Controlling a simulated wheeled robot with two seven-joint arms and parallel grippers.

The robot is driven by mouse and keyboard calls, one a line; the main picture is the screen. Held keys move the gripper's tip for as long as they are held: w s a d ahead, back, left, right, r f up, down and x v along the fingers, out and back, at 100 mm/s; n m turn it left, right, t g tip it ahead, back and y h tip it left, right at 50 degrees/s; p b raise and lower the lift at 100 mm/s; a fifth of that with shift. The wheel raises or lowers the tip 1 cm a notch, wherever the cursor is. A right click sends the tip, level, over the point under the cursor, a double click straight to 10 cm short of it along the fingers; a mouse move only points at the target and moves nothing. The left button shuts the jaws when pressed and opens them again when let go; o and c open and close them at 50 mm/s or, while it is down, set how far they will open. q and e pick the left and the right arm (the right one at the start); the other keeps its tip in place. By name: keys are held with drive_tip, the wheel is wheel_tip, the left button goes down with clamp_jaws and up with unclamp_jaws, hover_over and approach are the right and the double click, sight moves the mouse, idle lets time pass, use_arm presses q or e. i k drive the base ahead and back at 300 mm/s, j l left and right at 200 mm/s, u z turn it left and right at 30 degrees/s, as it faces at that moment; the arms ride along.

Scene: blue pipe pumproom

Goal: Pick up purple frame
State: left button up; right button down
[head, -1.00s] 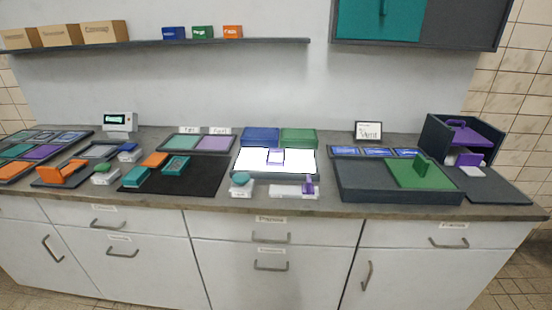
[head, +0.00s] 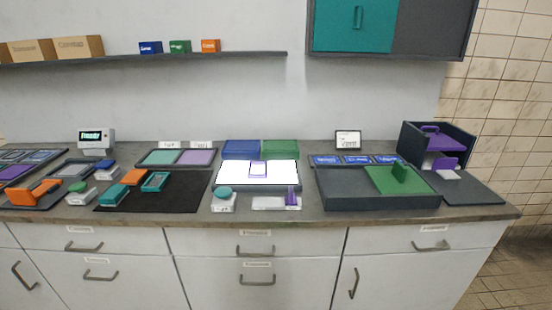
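A small purple frame (head: 258,168) with a pale middle lies on the bright white light panel (head: 229,172) at the centre of the counter. Other purple things are in view: a purple upright piece (head: 292,196) on a white base in front of the panel, and a purple part (head: 445,143) in the dark open box at the right. Neither of my grippers shows in the head view.
A dark tray with a green lid (head: 385,181) stands right of the panel. A black mat (head: 180,194) with teal and orange pieces lies to the left. Blue and green bins (head: 241,149) stand behind the panel. A shelf (head: 200,57) and a teal cabinet (head: 355,25) hang above.

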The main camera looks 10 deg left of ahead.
sight(258, 169)
drive_tip(key=i+l+u, duration=0.25)
drive_tip(key=i, duration=0.25)
drive_tip(key=i+l+u, duration=0.25)
drive_tip(key=i, duration=0.25)
